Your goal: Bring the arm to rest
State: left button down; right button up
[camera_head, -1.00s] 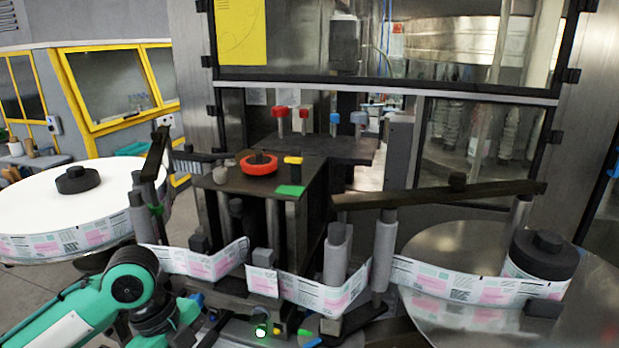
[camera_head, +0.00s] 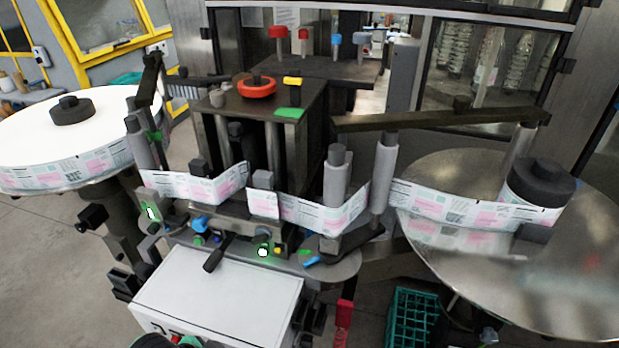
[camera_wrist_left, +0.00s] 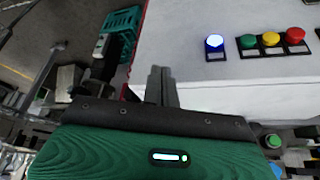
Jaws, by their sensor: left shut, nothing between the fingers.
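My left gripper (camera_wrist_left: 162,84) shows in the left wrist view with its fingers together and nothing between them. It is in front of a white control box (camera_wrist_left: 240,95). A small teal and black part of my arm shows at the bottom edge of the head view; the gripper itself is not seen there. My right arm is not in view.
The white box (camera_head: 220,295) stands below the labeller in the head view. Its buttons, including a lit blue one (camera_wrist_left: 214,41), show in the wrist view. The label reel (camera_head: 40,140) is left, a metal disc (camera_head: 540,270) right. A green crate (camera_head: 411,315) is on the floor.

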pick_arm(q)
jog(key=s+a+f+n+y, duration=0.3)
jog(key=s+a+f+n, duration=0.2)
jog(key=s+a+n, duration=0.3)
notch_tip(320, 180, down, 30)
jog(key=d+r+m+g, duration=0.1)
jog(key=m+g, duration=0.1)
jog(key=s+a+f, duration=0.3)
jog(key=s+f, duration=1.7)
jog(key=f, duration=0.1)
jog(key=shift+a+g+y, duration=0.15)
jog(key=shift+g+y, duration=0.15)
jog(key=shift+g, duration=0.1)
